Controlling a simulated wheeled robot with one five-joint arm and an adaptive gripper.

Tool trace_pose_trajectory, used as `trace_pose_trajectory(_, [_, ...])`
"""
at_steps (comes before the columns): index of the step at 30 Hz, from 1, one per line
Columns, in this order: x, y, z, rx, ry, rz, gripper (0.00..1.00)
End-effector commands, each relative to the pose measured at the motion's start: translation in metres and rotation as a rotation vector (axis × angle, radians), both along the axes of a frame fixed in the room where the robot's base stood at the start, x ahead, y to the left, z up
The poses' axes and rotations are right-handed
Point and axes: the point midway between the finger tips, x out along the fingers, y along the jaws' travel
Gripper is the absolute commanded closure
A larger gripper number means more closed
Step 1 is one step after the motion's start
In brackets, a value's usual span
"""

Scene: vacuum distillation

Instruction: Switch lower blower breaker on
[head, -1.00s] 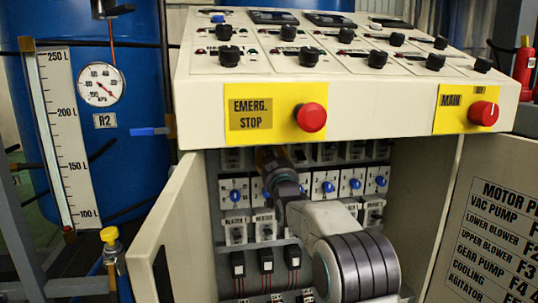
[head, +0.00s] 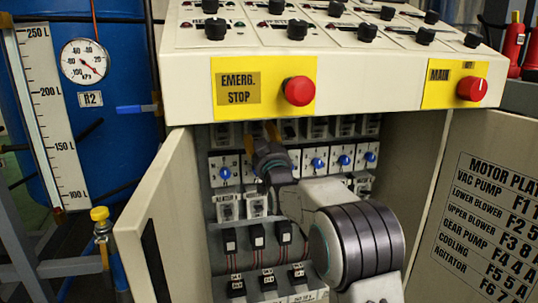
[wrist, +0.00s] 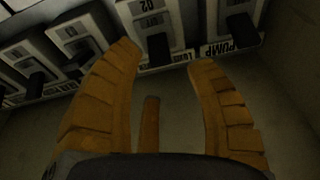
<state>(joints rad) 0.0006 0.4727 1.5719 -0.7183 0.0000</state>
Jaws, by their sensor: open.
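A row of breakers with black levers runs along the top of the wrist view. The middle breaker (wrist: 157,46), marked 02, has a partly cut-off small label that I cannot read surely. The breaker to its right (wrist: 240,30) has a label ending in PUMP. My gripper (wrist: 162,52) is open and empty, its orange fingers apart below and in front of the middle breaker. I cannot tell whether they touch it. In the head view my gripper (head: 262,132) is inside the cabinet at the top breaker row (head: 318,128), hiding part of it.
The emergency stop button (head: 299,91) and console front overhang the cabinet opening. The left door (head: 165,215) and right door (head: 478,215) stand open beside my arm. Blue-knobbed switches (head: 317,163) sit below the top row. More breakers (wrist: 80,45) lie left in the wrist view.

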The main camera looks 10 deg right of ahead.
Motion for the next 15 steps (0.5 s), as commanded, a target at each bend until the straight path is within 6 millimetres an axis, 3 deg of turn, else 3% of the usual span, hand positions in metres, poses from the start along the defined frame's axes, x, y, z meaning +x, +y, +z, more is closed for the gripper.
trace_pose_trajectory(15, [-0.063, -0.001, -0.016, 0.0, 0.0, -0.002, 0.5])
